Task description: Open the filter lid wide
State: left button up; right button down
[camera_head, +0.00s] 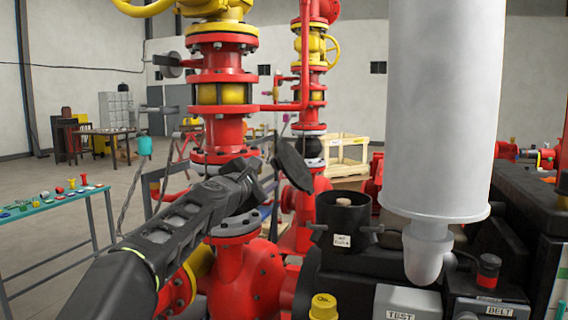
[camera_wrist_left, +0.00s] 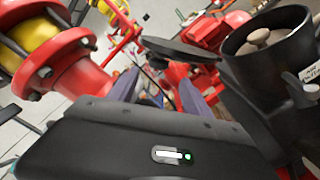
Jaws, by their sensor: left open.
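The filter housing (camera_head: 342,222) is a black upright cylinder with a white label, standing on the dark machine at the centre right. Its top is uncovered. The wrist view looks into this housing (camera_wrist_left: 272,45) and shows pale rounded parts inside. The dark round filter lid (camera_head: 293,166) stands tilted, up and to the left of the opening. It also shows in the wrist view (camera_wrist_left: 185,50), beyond the fingers. My left gripper (camera_head: 268,165) is open just left of the lid, with nothing visible between its fingers (camera_wrist_left: 165,88). Contact with the lid cannot be told. My right gripper is not in view.
A large white cylinder (camera_head: 440,110) hangs right of the housing. Red pipework with a yellow band (camera_head: 222,95) rises behind my left arm. A yellow cap (camera_head: 323,306) and a grey TEST box (camera_head: 407,301) sit in front. A teal bench (camera_head: 55,200) stands at left.

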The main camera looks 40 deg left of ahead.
aim_at(273, 166)
pick_arm(q)
jog(key=shift+r, duration=0.2)
jog(key=shift+s, duration=0.1)
jog(key=p+x, duration=0.2)
jog(key=x, duration=0.5)
jog(key=shift+w+a+f+p, duration=0.1)
jog(key=shift+w+p, duration=0.2)
jog(key=shift+w, duration=0.2)
grip_shut()
dwell(0.4)
